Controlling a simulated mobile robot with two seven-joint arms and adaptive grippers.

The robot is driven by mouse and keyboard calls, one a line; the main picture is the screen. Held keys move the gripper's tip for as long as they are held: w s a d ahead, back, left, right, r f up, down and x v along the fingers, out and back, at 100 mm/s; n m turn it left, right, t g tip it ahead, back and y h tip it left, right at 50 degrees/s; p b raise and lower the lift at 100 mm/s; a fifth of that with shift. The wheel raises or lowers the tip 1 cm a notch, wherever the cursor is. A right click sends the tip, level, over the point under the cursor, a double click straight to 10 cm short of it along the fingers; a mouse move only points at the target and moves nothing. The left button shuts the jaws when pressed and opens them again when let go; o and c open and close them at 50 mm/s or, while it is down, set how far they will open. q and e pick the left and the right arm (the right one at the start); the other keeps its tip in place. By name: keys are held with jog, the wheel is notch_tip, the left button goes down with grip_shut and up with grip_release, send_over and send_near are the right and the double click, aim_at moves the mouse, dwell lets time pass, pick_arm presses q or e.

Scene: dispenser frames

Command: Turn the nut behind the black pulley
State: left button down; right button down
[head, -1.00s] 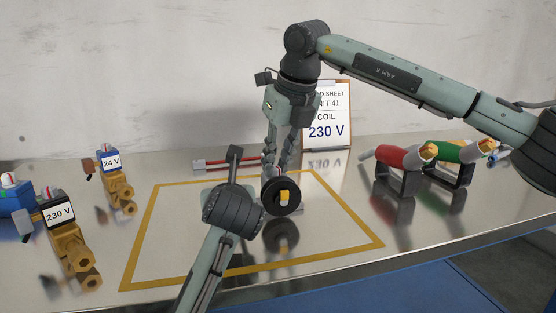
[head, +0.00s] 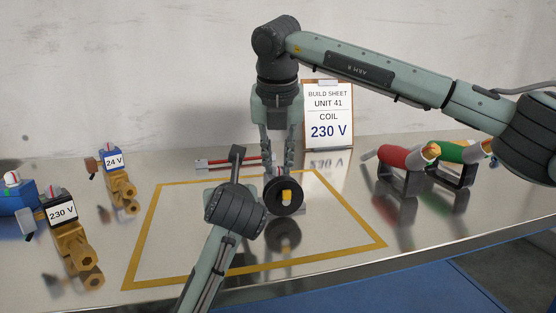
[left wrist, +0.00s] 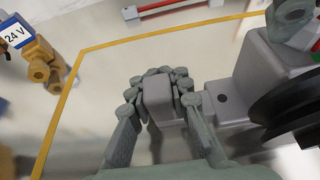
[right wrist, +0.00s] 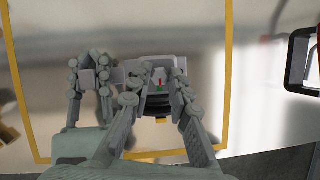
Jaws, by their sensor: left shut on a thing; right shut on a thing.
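The black pulley (head: 284,197) with a yellow centre faces the head camera inside the yellow outline; its dark edge also shows in the left wrist view (left wrist: 292,104). My left gripper (left wrist: 163,96) is shut on a grey block-shaped end beside the grey housing (left wrist: 245,85) that carries the pulley. The left fingers are hidden behind my arm in the head view. My right gripper (head: 278,168) points down just behind the pulley. In the right wrist view its fingers (right wrist: 155,90) close around a light grey part with red and green marks (right wrist: 159,82). I cannot make out the nut's outline.
Brass valves with a 24 V coil (head: 112,162) and a 230 V coil (head: 61,213) stand left. The build sheet (head: 328,115) reads 230 V. My two grippers are close together.

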jog(key=shift+r, duration=0.1)
jog(key=c, duration=1.7)
grip_release()
jog(key=v, duration=1.2)
pick_arm(q)
jog(key=c, duration=1.3)
grip_release()
